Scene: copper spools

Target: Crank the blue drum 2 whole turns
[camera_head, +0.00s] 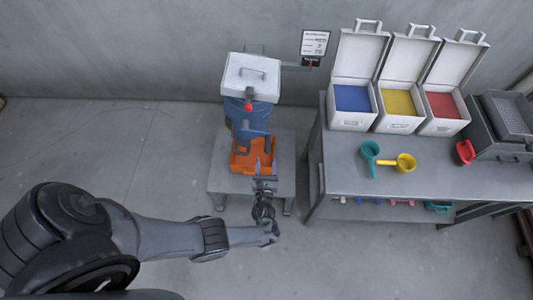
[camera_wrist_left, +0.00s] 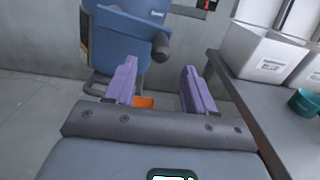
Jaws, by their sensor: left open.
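The blue drum (camera_head: 262,112) stands on a low grey stand under a white lid (camera_head: 250,75) with a handle. It fills the upper left of the left wrist view (camera_wrist_left: 125,35). A small red knob (camera_head: 248,107) shows on its front in the head view. A dark rounded grip (camera_wrist_left: 160,46) sticks out at the drum's right side in the left wrist view. My left gripper (camera_head: 265,168) is in front of the drum, above the orange tray. Its purple fingers (camera_wrist_left: 159,68) are apart with nothing between them, and the grip lies beyond them. My right gripper is not in view.
The orange tray (camera_head: 240,160) lies on the stand (camera_head: 285,150) below the drum. A grey table (camera_head: 345,165) to the right carries open white bins (camera_head: 350,119), teal (camera_head: 370,150) and yellow (camera_head: 405,162) scoops and a red cup (camera_head: 465,152). Floor left of the stand is clear.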

